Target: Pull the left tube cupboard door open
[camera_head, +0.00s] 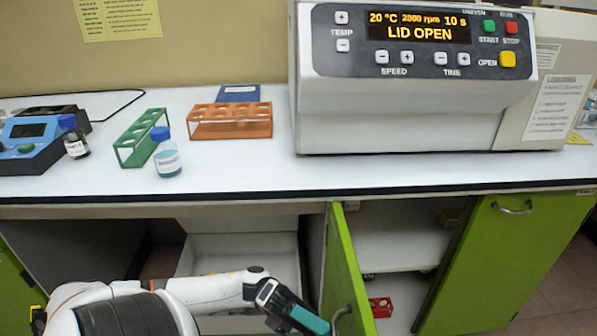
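The left tube cupboard door (342,262) is green and stands swung outward below the bench, seen at a steep angle. Its metal handle (342,313) is near the bottom of the picture. My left gripper (318,325), dark with a teal finger part, reaches in from the left with its tip at or very near this handle. Whether its fingers are closed around the handle is not clear, as the tip is at the picture's lower edge. My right gripper is not in view.
The cupboard interior shows a shelf (400,250) and a red rack (380,307). The right green door (505,262) has its own handle (515,208). The white bench (230,178) above carries racks, bottles and a centrifuge (400,125). An open white compartment (240,255) lies left of the door.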

